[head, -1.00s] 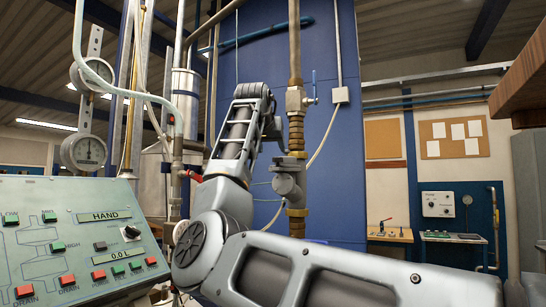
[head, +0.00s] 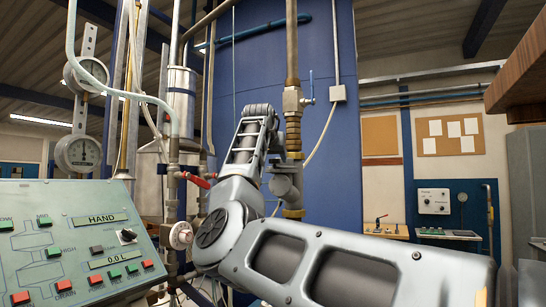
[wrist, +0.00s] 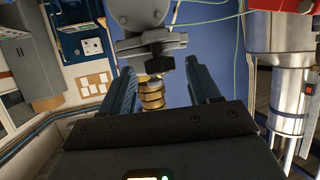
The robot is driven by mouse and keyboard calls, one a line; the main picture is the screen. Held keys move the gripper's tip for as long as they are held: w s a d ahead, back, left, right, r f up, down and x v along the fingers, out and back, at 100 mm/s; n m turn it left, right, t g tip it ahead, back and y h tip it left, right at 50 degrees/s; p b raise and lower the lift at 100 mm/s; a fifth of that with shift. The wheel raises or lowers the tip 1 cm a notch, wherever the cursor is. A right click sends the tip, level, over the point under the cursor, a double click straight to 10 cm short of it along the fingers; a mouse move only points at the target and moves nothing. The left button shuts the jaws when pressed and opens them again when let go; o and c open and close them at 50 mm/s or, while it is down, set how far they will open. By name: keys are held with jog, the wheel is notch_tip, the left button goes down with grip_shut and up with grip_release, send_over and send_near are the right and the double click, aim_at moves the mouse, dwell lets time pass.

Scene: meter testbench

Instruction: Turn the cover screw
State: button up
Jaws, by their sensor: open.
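The grey meter (head: 288,183) sits on the vertical pipe in the head view, partly hidden by my arm. In the wrist view the grey meter body (wrist: 140,14) is at the top, with a flanged cover below it. A dark screw (wrist: 160,62) stands out from the cover, between and just beyond my fingertips. My gripper (wrist: 161,68) is open, one finger on each side of the screw, with no clear contact. In the head view my gripper is hidden behind my arm.
A green control panel (head: 75,245) stands at the lower left. A red-handled valve (head: 194,180) and pipes are left of my arm. A brass fitting (wrist: 151,95) shows between my fingers. A metal cylinder (wrist: 285,100) is at the right in the wrist view.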

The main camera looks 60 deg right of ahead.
jog(key=shift+c, duration=0.3)
jog(key=c, duration=1)
jog(key=shift+s+t, duration=0.1)
jog(key=shift+t, duration=0.2)
jog(key=shift+o, duration=0.2)
jog(key=n+t, duration=0.1)
jog(key=n+t+y, duration=0.1)
jog(key=n+t+y+b, duration=0.1)
jog(key=shift+s+d+n, duration=0.3)
jog(key=shift+s+d, duration=0.05)
jog(key=shift+s, duration=0.05)
jog(key=n+t+y+p, duration=0.1)
jog(key=n+y, duration=0.1)
jog(key=d+n+t+y+p, duration=0.1)
jog(key=n+t+y, duration=0.1)
jog(key=n+y, duration=0.1)
jog(key=n+t+y, duration=0.1)
jog(key=n+y, duration=0.2)
jog(key=shift+s+d+r+t+p, duration=0.1)
jog(key=shift+s+d+t+p, duration=0.15)
jog(key=shift+s+t+p, duration=0.15)
jog(key=shift+d+n+y, duration=0.15)
jog(key=shift+n+y, duration=0.75)
jog(key=shift+y, duration=0.15)
jog(key=shift+d+n+y, duration=0.15)
jog(key=shift+n+y, duration=0.75)
jog(key=shift+y, duration=0.15)
